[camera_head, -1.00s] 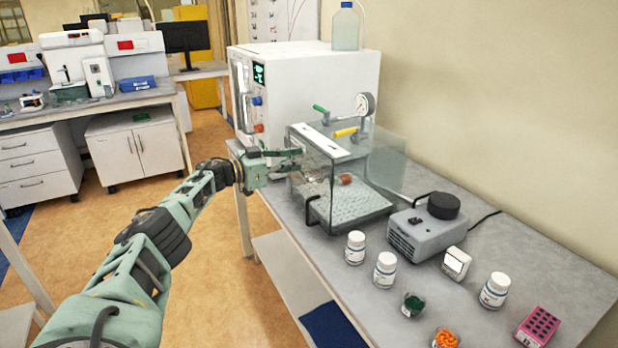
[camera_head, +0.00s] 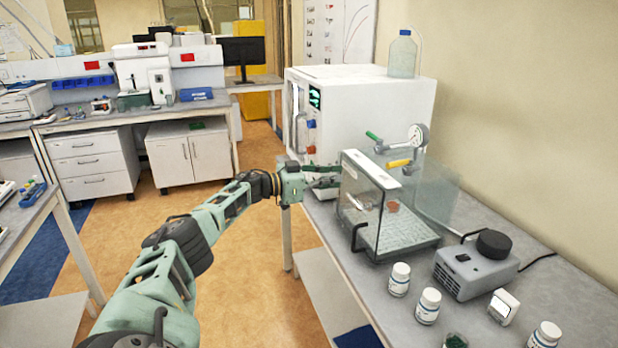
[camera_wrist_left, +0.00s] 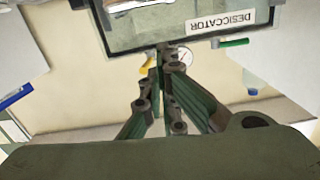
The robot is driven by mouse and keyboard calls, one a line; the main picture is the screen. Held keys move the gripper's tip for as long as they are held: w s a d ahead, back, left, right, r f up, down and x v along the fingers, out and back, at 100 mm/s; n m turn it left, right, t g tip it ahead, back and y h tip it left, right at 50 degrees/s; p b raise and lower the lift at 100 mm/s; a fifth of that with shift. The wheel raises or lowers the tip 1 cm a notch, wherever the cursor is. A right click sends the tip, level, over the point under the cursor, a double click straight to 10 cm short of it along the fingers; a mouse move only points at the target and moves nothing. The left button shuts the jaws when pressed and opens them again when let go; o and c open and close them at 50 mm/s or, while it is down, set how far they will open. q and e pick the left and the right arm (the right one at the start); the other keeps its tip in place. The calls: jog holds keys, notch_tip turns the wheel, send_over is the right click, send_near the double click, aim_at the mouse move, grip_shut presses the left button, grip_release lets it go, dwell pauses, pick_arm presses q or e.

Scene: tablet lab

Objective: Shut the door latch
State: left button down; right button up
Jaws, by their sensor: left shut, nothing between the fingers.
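The clear desiccator box (camera_head: 405,236) stands on the grey bench, with a white strip along its top edge. A black handle (camera_head: 358,238) sits low at its front left corner; whether this is the door latch I cannot tell. In the left wrist view its dark frame and upside-down DESICCATOR label (camera_wrist_left: 222,21) show at the top. My left gripper (camera_head: 338,178) is shut and empty, beside the box's left front edge; contact is unclear. In the left wrist view its fingers (camera_wrist_left: 168,62) come together just below the frame. My right gripper is not in view.
A white machine (camera_head: 362,108) stands behind the box. A gauge (camera_head: 417,136) with green and yellow handles rises at the box's back. A grey pump (camera_head: 476,268) and white bottles (camera_head: 399,280) stand to the right and in front. Open floor lies left of the bench.

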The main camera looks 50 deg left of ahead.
pick_arm(q)
jog(key=b+v, duration=0.2)
jog(key=v, duration=0.5)
dwell(0.4)
